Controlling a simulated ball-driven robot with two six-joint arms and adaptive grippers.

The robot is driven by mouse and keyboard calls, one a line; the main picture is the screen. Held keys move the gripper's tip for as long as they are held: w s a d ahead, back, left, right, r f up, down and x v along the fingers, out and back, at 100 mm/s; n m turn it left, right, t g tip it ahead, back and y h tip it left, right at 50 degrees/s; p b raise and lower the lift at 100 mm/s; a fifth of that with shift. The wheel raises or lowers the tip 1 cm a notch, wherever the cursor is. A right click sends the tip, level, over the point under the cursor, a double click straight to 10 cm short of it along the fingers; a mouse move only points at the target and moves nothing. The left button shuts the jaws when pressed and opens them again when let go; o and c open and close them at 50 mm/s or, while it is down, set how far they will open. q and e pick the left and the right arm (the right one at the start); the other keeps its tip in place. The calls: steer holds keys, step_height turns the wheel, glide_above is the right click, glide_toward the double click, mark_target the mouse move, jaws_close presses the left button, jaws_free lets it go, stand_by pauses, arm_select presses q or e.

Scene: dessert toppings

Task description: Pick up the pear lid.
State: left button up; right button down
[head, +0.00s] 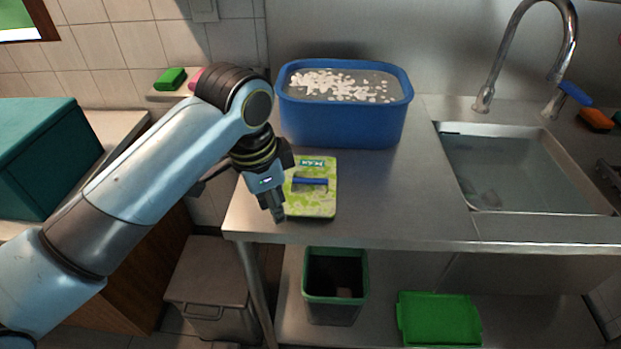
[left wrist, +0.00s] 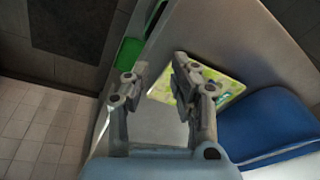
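The pear lid (head: 318,205) is a flat square with a green and yellow pattern and a dark blue bar handle (head: 312,181). It lies on the steel counter in front of the blue tub. It also shows in the left wrist view (left wrist: 226,84), partly covered by a finger. My left gripper (head: 276,208) is at the left side of the lid, pointing down, left of the handle. In the left wrist view its fingers (left wrist: 160,68) are apart with nothing held between them. Whether a finger touches the lid is unclear. My right gripper is out of view.
A blue tub (head: 345,123) with water and white pieces stands behind the lid. A sink (head: 520,211) with a tap is at the right. The counter (head: 400,205) right of the lid is clear. A green-rimmed bin (head: 335,276) and a green tray (head: 440,318) are below.

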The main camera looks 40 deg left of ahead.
arm_select(q)
steer(key=w+a+r+m+g+h, duration=0.15)
steer(key=w+r+m, duration=0.4)
steer(key=w, duration=0.75)
glide_above(310, 179)
step_height(310, 179, down, 5)
steer(key=shift+d+r, duration=0.1)
steer(key=shift+r, duration=0.1)
steer(key=f, duration=0.2)
steer(key=f+p, duration=0.1)
steer(key=f, duration=0.1)
steer(key=shift+s+a+f, duration=0.1)
steer(key=shift+a+f, duration=0.1)
steer(key=shift+f, duration=0.05)
steer(key=shift+d+f, duration=0.1)
steer(key=shift+f, duration=0.4)
jaws_close()
